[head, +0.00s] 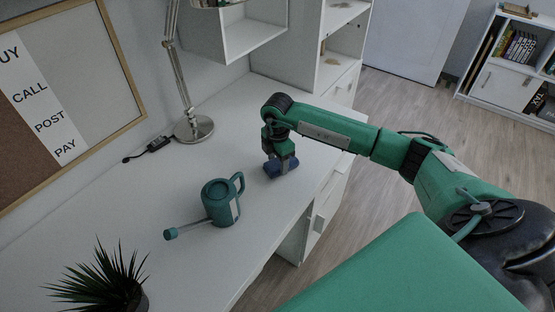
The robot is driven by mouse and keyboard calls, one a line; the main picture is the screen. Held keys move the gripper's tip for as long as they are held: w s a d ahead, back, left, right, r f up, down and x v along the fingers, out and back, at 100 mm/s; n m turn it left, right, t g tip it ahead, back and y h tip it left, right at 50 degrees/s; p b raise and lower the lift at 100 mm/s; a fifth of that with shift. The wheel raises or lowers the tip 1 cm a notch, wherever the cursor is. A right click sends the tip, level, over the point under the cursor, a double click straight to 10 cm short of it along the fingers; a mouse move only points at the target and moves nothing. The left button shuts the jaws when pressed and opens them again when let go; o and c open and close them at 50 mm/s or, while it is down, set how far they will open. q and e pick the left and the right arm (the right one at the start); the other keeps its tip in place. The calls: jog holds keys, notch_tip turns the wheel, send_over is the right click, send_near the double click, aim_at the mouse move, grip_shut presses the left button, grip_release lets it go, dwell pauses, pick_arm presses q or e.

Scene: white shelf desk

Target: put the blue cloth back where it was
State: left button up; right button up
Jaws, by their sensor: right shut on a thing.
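The blue cloth (272,170) is a small dark blue bundle at the right part of the white desk, close to the desk's front edge. My right gripper (281,168) points down over it and is shut on it. The fingers hide part of the cloth. The cloth is at or just above the desk top; I cannot tell whether it touches. My left gripper is not in the head view.
A teal watering can (221,204) stands left of the cloth, its spout pointing left. A lamp base (193,129) is at the back by the wall. A potted plant (113,283) is at front left. The white desk (125,205) is clear between them.

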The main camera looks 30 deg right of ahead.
aim_at(277, 163)
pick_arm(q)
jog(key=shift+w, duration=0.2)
pick_arm(e)
jog(key=o, duration=1)
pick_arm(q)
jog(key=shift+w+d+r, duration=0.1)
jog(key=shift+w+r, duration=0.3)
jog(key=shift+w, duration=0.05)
pick_arm(e)
jog(key=shift+r, duration=0.3)
notch_tip(277, 163, up, 5)
jog(key=shift+f, duration=0.1)
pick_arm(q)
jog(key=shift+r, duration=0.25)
pick_arm(e)
notch_tip(277, 163, up, 7)
jog(key=shift+f, duration=0.1)
